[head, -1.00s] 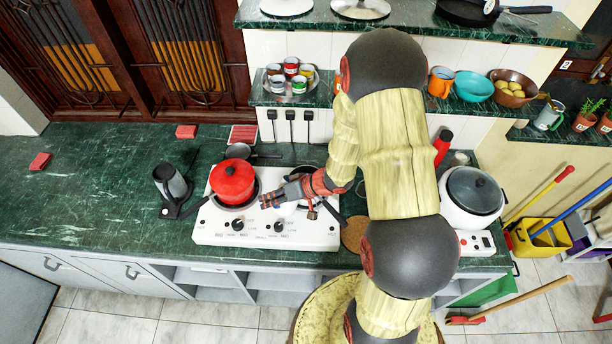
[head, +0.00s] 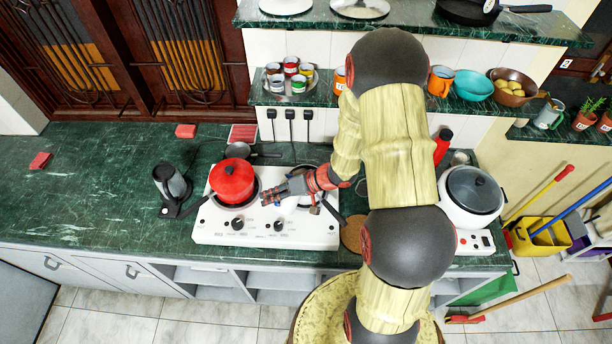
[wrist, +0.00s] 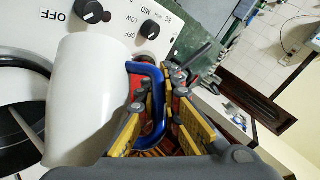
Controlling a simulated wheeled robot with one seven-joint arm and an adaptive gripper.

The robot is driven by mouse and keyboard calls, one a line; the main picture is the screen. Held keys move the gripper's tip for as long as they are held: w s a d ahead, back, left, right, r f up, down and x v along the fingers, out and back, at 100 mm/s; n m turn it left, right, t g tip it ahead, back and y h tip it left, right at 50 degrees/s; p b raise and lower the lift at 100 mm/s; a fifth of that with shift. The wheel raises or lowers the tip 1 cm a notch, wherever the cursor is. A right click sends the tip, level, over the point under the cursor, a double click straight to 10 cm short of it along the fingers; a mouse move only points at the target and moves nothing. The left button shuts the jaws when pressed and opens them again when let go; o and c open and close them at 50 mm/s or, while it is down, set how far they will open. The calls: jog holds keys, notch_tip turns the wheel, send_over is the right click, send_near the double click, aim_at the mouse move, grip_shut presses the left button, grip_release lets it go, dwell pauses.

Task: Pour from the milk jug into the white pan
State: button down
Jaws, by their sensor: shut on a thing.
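My gripper (wrist: 160,115) is shut on the blue handle of the white milk jug (wrist: 88,105) in the wrist view. The jug's smooth white body fills the left middle of that view, and its mouth and contents do not show. In the head view my gripper (head: 272,194) is over the right half of the white stove, and the jug is mostly hidden by it. The white pan (head: 312,170) is partly visible behind my gripper at the right burner. A dark round shape with a pale rim shows left of the jug in the wrist view. I cannot tell how far the jug is tilted.
The white stove (head: 215,228) has a red pot (head: 232,182) on its left burner. A dark grey appliance (head: 172,182) stands left of it and a rice cooker (head: 472,200) to the right. A shelf (head: 262,92) with cups is behind. The left counter is mostly clear.

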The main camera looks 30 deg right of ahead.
jog(key=shift+d+r, duration=0.1)
jog(key=shift+r, duration=0.15)
jog(key=shift+w+d+r+m+y, duration=0.15)
jog(key=shift+r+m+y, duration=0.25)
jog(key=shift+r+y, duration=0.3)
dwell(0.6)
jog(key=shift+w+d+r+m+y+b, duration=0.15)
jog(key=shift+d+r+y+b, duration=0.1)
jog(key=shift+r, duration=0.15)
jog(key=shift+d+r+m+y+b, duration=0.1)
jog(key=shift+r+m+y+b, duration=0.05)
jog(key=shift+r+y, duration=0.15)
dwell(0.8)
jog(key=shift+w+d+r+m+g+y+b, duration=0.2)
jog(key=shift+d+r+m+y+b, duration=0.15)
jog(key=shift+r+b, duration=0.2)
jog(key=shift+w+d+r+m+g+y+b, duration=0.1)
jog(key=shift+d+r+m+g+y+b, duration=0.1)
jog(key=shift+r+y+b, duration=0.3)
dwell(1.0)
jog(key=shift+d+r, duration=0.15)
jog(key=shift+d, duration=0.05)
dwell(0.4)
